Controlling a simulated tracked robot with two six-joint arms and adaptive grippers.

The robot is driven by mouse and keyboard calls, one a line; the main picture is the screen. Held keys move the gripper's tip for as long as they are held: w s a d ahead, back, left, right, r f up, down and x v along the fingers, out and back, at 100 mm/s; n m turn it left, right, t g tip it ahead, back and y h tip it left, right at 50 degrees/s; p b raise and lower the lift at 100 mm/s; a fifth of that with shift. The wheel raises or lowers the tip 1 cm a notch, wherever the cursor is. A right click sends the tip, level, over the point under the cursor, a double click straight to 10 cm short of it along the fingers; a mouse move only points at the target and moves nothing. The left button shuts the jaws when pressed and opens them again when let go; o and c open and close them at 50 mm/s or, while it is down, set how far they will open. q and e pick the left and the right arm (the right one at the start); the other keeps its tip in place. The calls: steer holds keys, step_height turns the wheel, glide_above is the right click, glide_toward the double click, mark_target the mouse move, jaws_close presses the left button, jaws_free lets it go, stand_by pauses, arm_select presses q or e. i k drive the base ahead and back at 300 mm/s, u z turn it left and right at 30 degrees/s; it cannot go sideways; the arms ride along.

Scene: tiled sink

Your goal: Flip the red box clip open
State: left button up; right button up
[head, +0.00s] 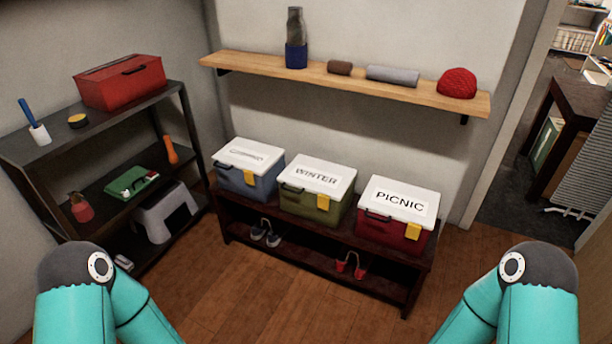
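The red box (386,232) has a white lid (398,200) with the word PICNIC on it. It stands at the right end of a dark low bench (300,255). A yellow clip (413,232) sits on the right part of its front, just under the lid edge, and appears folded down against the box. A dark handle shows on the front, left of the clip. Both of my teal arms reach in at the bottom corners. Neither gripper is in view.
A green WINTER box (309,204) and a blue box (242,181) stand left of the red box. Shoes (265,233) and red shoes (350,265) are on the bench's lower level. A wooden shelf (265,65) hangs above. A dark rack (60,150) holds a red toolbox (120,82). Floor in front is clear.

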mark_target(413, 230)
steer(key=z, duration=0.05)
steer(key=i, duration=0.85)
steer(key=u, duration=0.2)
steer(key=k, duration=0.85)
steer(key=z, duration=0.2)
steer(key=i, duration=0.85)
steer(key=u, duration=0.15)
